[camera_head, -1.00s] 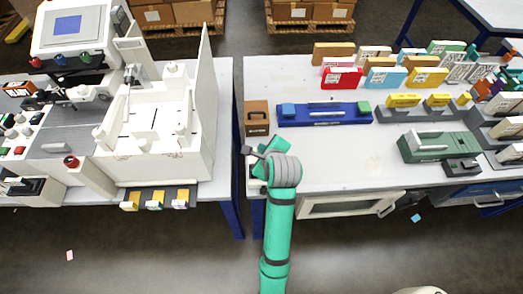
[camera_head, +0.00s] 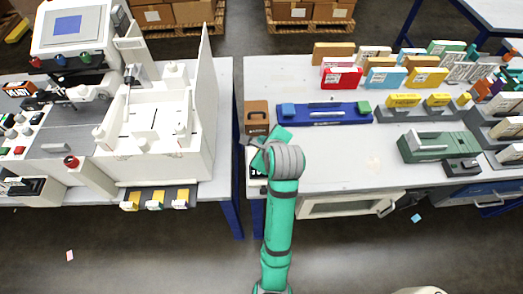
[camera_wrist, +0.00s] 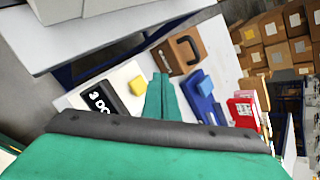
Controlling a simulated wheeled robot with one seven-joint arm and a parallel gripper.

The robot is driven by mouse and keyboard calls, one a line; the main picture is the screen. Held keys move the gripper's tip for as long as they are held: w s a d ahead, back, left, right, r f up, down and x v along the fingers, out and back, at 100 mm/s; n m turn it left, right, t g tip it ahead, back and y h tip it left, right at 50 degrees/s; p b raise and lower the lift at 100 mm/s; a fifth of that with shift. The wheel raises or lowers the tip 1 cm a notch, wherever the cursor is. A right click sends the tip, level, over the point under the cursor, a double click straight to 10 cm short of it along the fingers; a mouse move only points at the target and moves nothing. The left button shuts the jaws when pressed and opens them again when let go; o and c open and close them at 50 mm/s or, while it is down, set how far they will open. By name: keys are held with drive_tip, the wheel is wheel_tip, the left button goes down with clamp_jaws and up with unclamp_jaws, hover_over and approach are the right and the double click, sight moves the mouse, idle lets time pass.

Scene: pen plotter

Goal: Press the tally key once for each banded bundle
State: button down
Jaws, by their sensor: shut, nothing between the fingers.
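My gripper (camera_head: 262,151) is shut and empty at the near left corner of the right table. In the wrist view its green fingers (camera_wrist: 162,92) point down between a yellow block and a blue rack. The small yellow block (camera_wrist: 138,84), which looks like the tally key, sits on a pale surface just left of the fingertips; I cannot tell whether they touch. Beside it is a black display (camera_wrist: 103,100) with white characters, partly hidden by my arm in the head view (camera_head: 257,168). Which items are banded bundles is unclear; several small yellow-and-white packs (camera_head: 155,200) lie in the plotter's front slots.
A brown case with a handle (camera_wrist: 180,50) stands beyond the block. The blue rack (camera_head: 325,117) with end blocks lies to its right. Coloured boxes (camera_head: 383,78) and a green-grey device (camera_head: 437,147) fill the right table. The white plotter (camera_head: 150,165) stands left across a gap.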

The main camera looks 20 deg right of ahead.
drive_tip(key=shift+r, duration=0.85)
idle(1.9)
wheel_tip(320, 180, up, 4)
drive_tip(key=shift+f, duration=0.1)
idle(0.5)
drive_tip(key=shift+f, duration=4.4)
drive_tip(key=shift+f, duration=0.15)
drive_tip(key=shift+f, duration=0.3)
